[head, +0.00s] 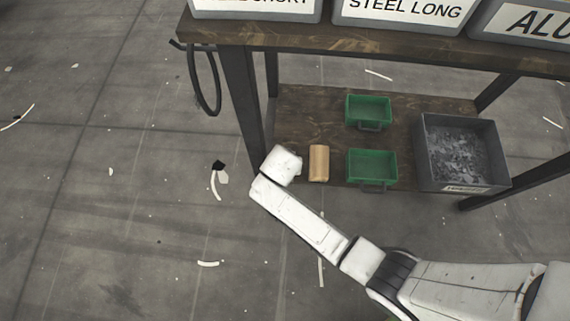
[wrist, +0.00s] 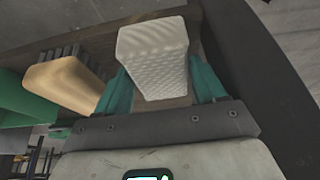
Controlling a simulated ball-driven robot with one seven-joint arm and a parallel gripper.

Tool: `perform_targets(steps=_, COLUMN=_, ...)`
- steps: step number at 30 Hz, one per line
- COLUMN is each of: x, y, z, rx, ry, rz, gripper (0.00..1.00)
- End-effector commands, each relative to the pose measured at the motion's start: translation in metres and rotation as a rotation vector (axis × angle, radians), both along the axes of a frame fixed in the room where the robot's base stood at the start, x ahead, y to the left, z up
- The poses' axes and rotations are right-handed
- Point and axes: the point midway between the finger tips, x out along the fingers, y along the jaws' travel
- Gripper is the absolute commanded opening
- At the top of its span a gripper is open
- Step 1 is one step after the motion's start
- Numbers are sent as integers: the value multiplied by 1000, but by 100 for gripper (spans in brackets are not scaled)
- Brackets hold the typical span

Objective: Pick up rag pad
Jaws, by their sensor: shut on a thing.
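The rag pad (wrist: 152,52) is a white block with a quilted, waffle-like face, seen in the wrist view. My gripper (wrist: 160,82) has its two teal fingers on either side of the pad and is shut on it. The pad is over the brown lower shelf (wrist: 188,101); I cannot tell whether it still touches the wood. In the head view my white arm reaches to the left front corner of that shelf (head: 292,103), and its end hides the fingers and the pad.
A tan brush-like block (head: 319,163) lies just right of my arm's end; it shows left of the pad in the wrist view (wrist: 66,80). Two green bins (head: 372,182) (head: 368,97) and a grey bin (head: 428,176) stand farther right. A table leg (head: 241,100) rises close by on the left.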

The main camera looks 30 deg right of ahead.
Motion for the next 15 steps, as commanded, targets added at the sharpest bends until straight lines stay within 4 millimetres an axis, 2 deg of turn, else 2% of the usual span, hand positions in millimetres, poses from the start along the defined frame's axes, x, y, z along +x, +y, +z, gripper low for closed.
perform_targets(steps=8, x=0, y=0, z=3, rx=0, ry=0, rz=0, gripper=39)
perform_targets(steps=15, x=0, y=0, z=27, rx=0, ry=-1, rz=0, gripper=39)
